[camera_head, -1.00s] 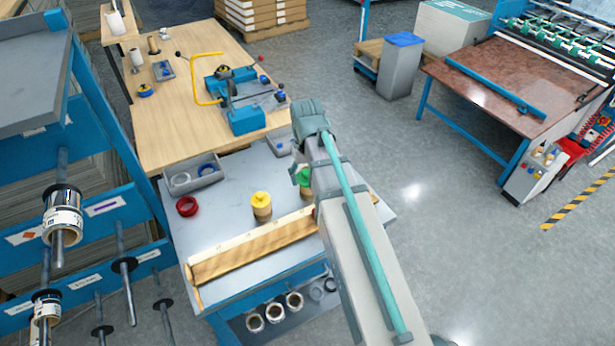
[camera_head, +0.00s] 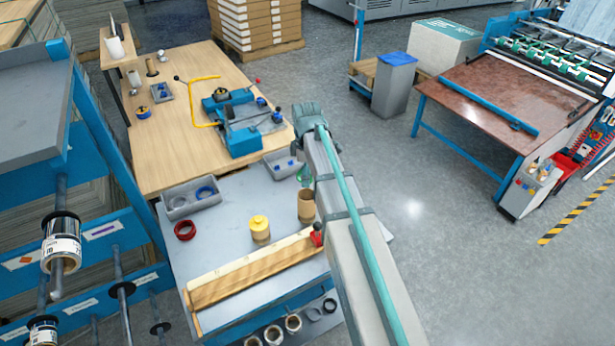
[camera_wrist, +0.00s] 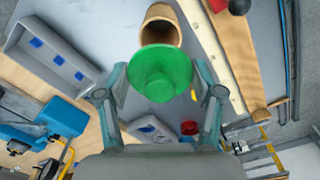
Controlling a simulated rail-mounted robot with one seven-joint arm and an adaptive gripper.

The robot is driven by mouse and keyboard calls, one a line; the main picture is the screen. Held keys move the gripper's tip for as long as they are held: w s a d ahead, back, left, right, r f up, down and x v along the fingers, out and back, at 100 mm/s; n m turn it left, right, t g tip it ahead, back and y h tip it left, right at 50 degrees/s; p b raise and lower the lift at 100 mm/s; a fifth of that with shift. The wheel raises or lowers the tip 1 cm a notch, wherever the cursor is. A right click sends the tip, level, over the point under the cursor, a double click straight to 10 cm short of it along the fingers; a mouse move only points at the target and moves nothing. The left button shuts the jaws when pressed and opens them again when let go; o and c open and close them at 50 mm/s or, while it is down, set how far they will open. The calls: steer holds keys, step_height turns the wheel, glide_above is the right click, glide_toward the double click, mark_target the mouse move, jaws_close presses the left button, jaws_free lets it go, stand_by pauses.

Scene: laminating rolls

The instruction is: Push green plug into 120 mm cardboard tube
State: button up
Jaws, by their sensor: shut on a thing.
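The green plug (camera_wrist: 162,74) is held between the two fingers of my gripper (camera_wrist: 160,80) in the wrist view. In the head view, only a small part of the green plug (camera_head: 303,174) shows beside my arm. My fingers are shut on it. The cardboard tube (camera_head: 306,206) stands upright on the grey table, with its open top showing. In the wrist view, the tube (camera_wrist: 160,22) shows its open mouth, partly covered by the plug. The plug is apart from the tube's opening in the head view. Which of several lengths this tube has cannot be read.
A second tube with a yellow plug (camera_head: 259,229) stands to the left. A wooden rail (camera_head: 250,270) with a red knob (camera_head: 317,235) lies along the table's front. Grey bins (camera_head: 192,200), a red ring (camera_head: 184,230) and a blue device (camera_head: 235,125) are nearby.

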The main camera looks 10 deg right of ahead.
mark_target(307, 193)
steer(key=shift+f, duration=0.3)
steer(key=shift+f+b, duration=2.5)
steer(key=shift+f, duration=1.25)
steer(key=shift+s+f, duration=0.15)
steer(key=shift+f, duration=0.2)
steer(key=shift+c, duration=1.1)
